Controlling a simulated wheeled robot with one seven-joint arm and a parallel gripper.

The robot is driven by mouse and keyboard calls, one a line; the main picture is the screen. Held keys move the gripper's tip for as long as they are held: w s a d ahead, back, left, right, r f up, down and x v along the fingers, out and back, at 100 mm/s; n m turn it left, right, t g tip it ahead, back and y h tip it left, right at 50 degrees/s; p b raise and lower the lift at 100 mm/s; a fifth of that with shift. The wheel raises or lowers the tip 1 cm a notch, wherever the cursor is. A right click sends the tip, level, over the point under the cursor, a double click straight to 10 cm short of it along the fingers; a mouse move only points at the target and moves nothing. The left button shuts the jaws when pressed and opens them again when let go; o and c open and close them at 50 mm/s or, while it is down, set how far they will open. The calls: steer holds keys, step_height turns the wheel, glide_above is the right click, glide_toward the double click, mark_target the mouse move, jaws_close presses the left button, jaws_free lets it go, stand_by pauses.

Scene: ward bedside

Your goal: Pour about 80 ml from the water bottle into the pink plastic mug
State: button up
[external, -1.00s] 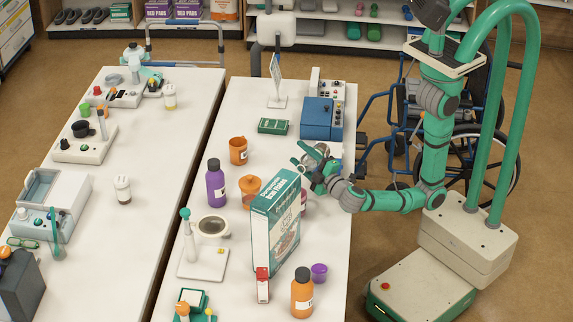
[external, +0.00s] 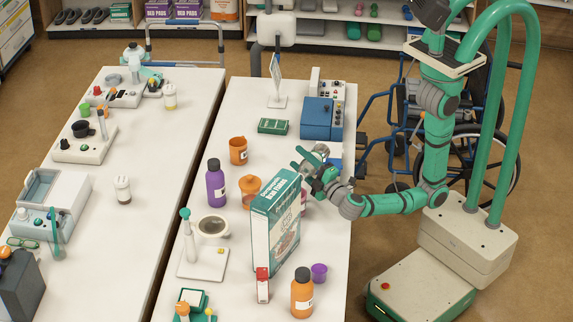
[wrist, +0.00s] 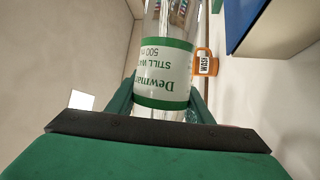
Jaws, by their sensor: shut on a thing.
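My gripper (external: 314,168) is shut on a clear water bottle (wrist: 165,75) with a green and white still-water label, held between its green fingers in the wrist view. The label reads upside down there, and the bottle's far end is cut off by the frame. In the external view the gripper is above the right edge of the near table, behind the tall carton, and the bottle is hard to make out.
The tall green and white carton (external: 274,228) stands close in front of my gripper and hides part of the table. Purple (external: 215,186) and orange (external: 302,294) bottles stand nearby. A blue device (external: 321,118) sits at the back right. A wheelchair (external: 470,150) is behind my arm.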

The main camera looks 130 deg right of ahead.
steer(key=shift+n, duration=0.3)
steer(key=shift+s, duration=0.2)
steer(key=shift+s+d, duration=0.15)
steer(key=shift+s, duration=0.05)
steer(key=shift+s, duration=0.1)
stand_by(0.4)
steer(key=shift+r+n, duration=0.25)
steer(key=shift+n, duration=0.25)
stand_by(1.2)
steer(key=r+m, duration=0.1)
steer(key=m, duration=0.2)
steer(key=s+r+m+y, duration=0.1)
steer(key=shift+d+r+m+g, duration=0.25)
steer(key=shift+r+m+g, duration=0.05)
steer(key=shift+g, duration=0.1)
